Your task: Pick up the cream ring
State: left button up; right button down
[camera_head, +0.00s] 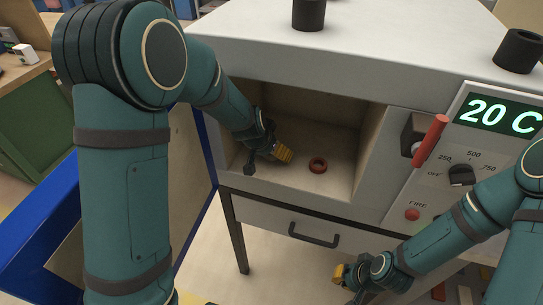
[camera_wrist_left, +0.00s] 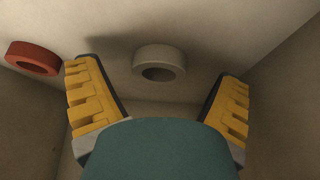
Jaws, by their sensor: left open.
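The cream ring (camera_wrist_left: 160,60) shows in the left wrist view, on the pale chamber surface between and beyond the two yellow-padded fingers. It looks apart from both fingers. I cannot make it out in the head view, where my left arm and gripper cover part of the chamber. My left gripper (camera_head: 283,153) is inside the kiln chamber, open and empty, with its fingers spread in the left wrist view (camera_wrist_left: 158,74). My right gripper (camera_head: 341,275) is below the drawer front, outside the kiln; its finger gap is not clear.
A red ring (camera_head: 318,166) lies on the chamber floor right of my left gripper; it also shows in the left wrist view (camera_wrist_left: 33,57). Chamber walls (camera_head: 372,150) stand close around. The kiln's drawer (camera_head: 290,222), red handle (camera_head: 430,141) and blue-edged door (camera_head: 202,155) are nearby.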

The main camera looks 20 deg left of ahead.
pick_arm(q)
jog(key=shift+w+d+f, duration=0.1)
jog(key=shift+w+f, duration=0.2)
jog(key=shift+f, duration=0.15)
jog(key=shift+s+r, duration=0.1)
jog(key=c, duration=1.2)
jog(key=shift+c, duration=0.2)
jog(key=shift+r, duration=0.1)
